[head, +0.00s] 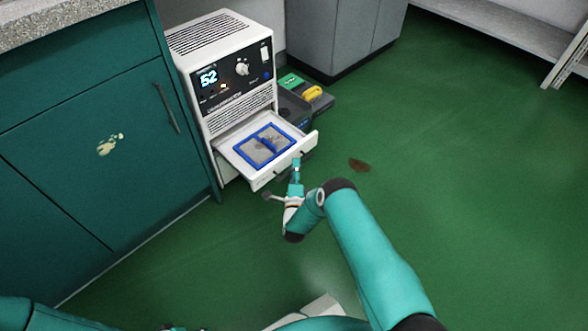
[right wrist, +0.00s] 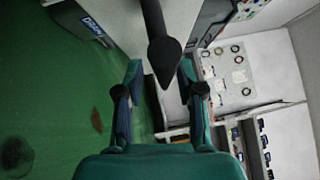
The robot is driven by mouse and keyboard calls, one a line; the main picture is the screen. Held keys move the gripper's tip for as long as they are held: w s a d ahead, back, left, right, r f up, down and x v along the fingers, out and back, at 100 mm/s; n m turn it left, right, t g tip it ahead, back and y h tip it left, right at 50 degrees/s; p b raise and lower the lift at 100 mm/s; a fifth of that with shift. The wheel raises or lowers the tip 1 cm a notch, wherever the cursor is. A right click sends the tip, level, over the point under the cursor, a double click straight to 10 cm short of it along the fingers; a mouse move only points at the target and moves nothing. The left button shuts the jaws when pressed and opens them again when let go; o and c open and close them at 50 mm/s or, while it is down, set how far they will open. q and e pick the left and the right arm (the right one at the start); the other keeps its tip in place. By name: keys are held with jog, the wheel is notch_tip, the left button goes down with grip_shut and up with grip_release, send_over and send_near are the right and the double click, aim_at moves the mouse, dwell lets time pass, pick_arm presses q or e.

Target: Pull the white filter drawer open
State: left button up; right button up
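The white filter drawer (head: 258,180) stands pulled out from the lower front of a white cabinet unit (head: 222,55) with a lit "52" display. A grey filter in a blue frame (head: 265,146) lies in it. My right gripper (head: 296,164) is at the drawer's front panel, near its right part. In the right wrist view the fingers (right wrist: 160,75) are spread apart. A dark tapered piece (right wrist: 163,55) shows between them; I cannot tell what it is or whether they touch it. My left gripper is not in view.
A teal cabinet (head: 85,130) stands close on the left. A dark bin with green and yellow items (head: 312,92) sits behind the drawer, on the right. A grey cabinet (head: 340,35) is at the back. The green floor (head: 480,180) is open to the right, with a brown stain.

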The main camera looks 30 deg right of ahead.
jog(key=shift+d+r, duration=0.1)
jog(key=shift+s, duration=0.1)
jog(key=v, duration=0.7)
jog(key=shift+s, duration=0.15)
dwell(0.4)
